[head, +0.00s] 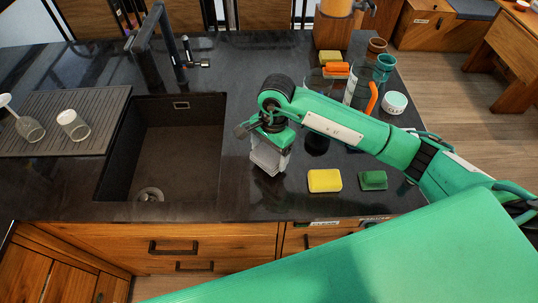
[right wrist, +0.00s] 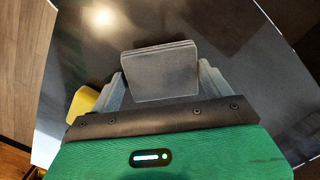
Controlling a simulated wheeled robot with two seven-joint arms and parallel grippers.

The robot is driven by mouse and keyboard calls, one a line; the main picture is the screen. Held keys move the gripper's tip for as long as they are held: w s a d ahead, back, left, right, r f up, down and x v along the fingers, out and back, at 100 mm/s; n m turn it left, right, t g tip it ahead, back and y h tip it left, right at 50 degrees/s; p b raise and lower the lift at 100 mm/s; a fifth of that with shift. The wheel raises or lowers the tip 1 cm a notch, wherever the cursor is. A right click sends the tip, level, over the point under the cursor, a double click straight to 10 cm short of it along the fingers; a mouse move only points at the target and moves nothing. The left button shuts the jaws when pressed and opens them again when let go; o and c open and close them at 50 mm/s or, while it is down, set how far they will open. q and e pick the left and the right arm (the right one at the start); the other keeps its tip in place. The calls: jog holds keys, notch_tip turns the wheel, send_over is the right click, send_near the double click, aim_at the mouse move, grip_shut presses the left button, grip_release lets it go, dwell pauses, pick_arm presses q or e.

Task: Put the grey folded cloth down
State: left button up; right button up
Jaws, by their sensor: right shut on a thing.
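The grey folded cloth (right wrist: 160,72) is a small layered block between the two fingers of my right gripper in the right wrist view. My right gripper (head: 266,160) is shut on it. In the head view the gripper points down over the dark counter, just right of the sink, and the cloth (head: 264,168) shows only partly among the grey fingers. I cannot tell whether the cloth touches the counter. My left gripper is not in view.
A yellow sponge (head: 324,181) and a green sponge (head: 373,180) lie to the right near the front edge. The sink (head: 165,150) is at left. Cups, a white-and-teal bowl (head: 395,103) and orange items stand farther back. Counter just around the gripper is clear.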

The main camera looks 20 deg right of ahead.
aim_at(270, 154)
notch_tip(270, 154, down, 2)
jog(key=shift+f+p, duration=0.2)
jog(key=shift+p, duration=0.15)
jog(key=shift+f, duration=0.2)
jog(key=shift+f+b, duration=0.25)
jog(key=shift+b, duration=0.1)
jog(key=o, duration=0.8)
jog(key=shift+r, duration=0.1)
